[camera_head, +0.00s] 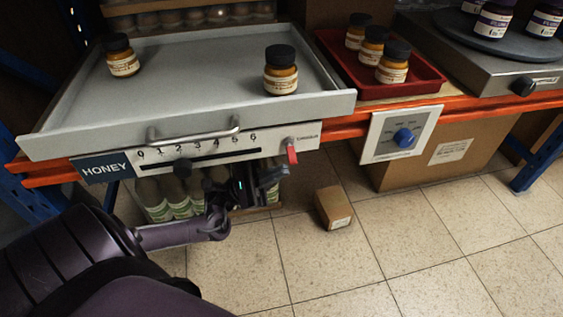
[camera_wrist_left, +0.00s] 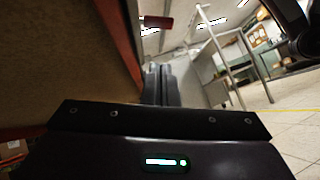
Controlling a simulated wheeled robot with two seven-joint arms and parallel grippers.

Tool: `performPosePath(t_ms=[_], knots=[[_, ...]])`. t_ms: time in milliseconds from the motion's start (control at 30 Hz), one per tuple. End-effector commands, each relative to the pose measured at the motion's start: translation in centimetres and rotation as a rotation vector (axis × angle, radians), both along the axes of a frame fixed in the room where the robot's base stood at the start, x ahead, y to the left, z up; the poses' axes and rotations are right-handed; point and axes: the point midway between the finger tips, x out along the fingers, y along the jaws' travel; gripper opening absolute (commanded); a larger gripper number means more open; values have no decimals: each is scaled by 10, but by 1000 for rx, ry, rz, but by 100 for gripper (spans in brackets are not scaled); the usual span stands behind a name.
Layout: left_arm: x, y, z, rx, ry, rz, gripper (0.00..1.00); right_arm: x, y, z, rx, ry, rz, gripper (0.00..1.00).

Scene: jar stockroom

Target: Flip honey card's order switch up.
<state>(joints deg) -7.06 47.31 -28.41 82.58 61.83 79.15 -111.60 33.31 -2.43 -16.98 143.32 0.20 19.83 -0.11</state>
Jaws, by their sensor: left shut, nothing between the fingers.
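The honey card (camera_head: 200,152) is a pale strip under the drawer front, with a dark HONEY label (camera_head: 104,167) and a slot numbered 0 to 6. At the card's right end is a switch with a red lever (camera_head: 292,155) hanging down. My left gripper (camera_head: 274,181) is shut and empty, just below and left of the lever. Any contact with it is unclear. In the left wrist view the shut fingers (camera_wrist_left: 160,84) point ahead, with a small red piece (camera_wrist_left: 157,21) above, possibly the lever.
A grey tray drawer (camera_head: 190,75) with two honey jars is above the card. Green-labelled jars (camera_head: 158,204) stand below. A small box (camera_head: 334,207) lies on the open floor.

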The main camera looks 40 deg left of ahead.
Motion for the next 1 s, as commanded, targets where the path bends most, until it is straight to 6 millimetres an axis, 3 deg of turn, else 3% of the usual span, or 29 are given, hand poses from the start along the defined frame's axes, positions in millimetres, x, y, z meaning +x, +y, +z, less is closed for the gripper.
performPosePath(t_ms=[67, 400, 1000], knots=[[2, -9, 10, 5, 1, -4, 0, 0, 0, -2, 0, 0, 0, 57], [-7, -18, 39, 2, 1, 0, 0, 0, 0, -7, 0, 1, 0, 57], [-8, -20, 45, -20, 18, 2, 0, 0, 0, 1, 0, 1, 0, 57]])
